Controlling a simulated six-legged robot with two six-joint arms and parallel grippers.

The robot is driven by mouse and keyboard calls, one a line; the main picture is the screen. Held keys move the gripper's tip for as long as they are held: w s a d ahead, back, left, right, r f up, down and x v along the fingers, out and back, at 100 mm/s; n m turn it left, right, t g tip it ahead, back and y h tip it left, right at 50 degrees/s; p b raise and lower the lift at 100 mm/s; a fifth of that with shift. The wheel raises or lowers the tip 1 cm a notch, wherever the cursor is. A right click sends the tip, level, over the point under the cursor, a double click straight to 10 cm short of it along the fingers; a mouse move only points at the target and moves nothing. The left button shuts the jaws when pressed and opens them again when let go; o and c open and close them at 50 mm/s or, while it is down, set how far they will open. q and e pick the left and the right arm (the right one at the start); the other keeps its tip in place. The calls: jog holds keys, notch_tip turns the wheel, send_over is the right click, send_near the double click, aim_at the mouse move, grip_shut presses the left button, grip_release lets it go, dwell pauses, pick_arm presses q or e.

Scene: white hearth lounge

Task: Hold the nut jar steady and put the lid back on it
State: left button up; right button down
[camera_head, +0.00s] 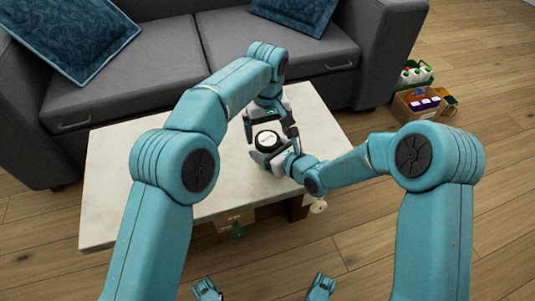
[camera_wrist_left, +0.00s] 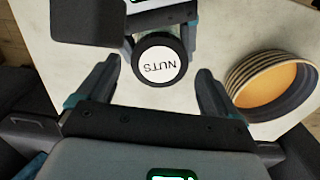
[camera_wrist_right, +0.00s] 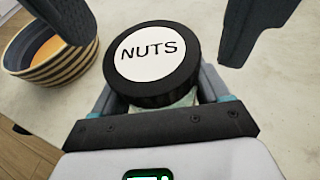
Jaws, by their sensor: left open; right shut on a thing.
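The nut jar (camera_wrist_right: 180,99) stands upright on the pale table; only a strip of its clear body shows below the lid. The black lid (camera_wrist_right: 153,60) with a white NUTS label rests on top of the jar; I cannot tell if it is fully seated. It also shows in the left wrist view (camera_wrist_left: 160,62) and the head view (camera_head: 266,141). My right gripper (camera_head: 269,152) is shut on the jar's body below the lid. My left gripper (camera_head: 270,128) is open and empty, its fingers above and on either side of the lid, apart from it.
A striped bowl (camera_wrist_left: 236,90) with an orange inside stands on the table (camera_head: 135,170) near the jar. A grey sofa (camera_head: 150,65) is behind the table. Boxes of goods (camera_head: 418,104) stand on the floor at right. The table's left part is clear.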

pick_arm(q)
jog(key=shift+f, duration=1)
jog(key=c, duration=1.1)
jog(key=shift+m, duration=0.9)
jog(key=o, duration=1.2)
notch_tip(320, 180, up, 8)
jog(key=shift+f, duration=0.2)
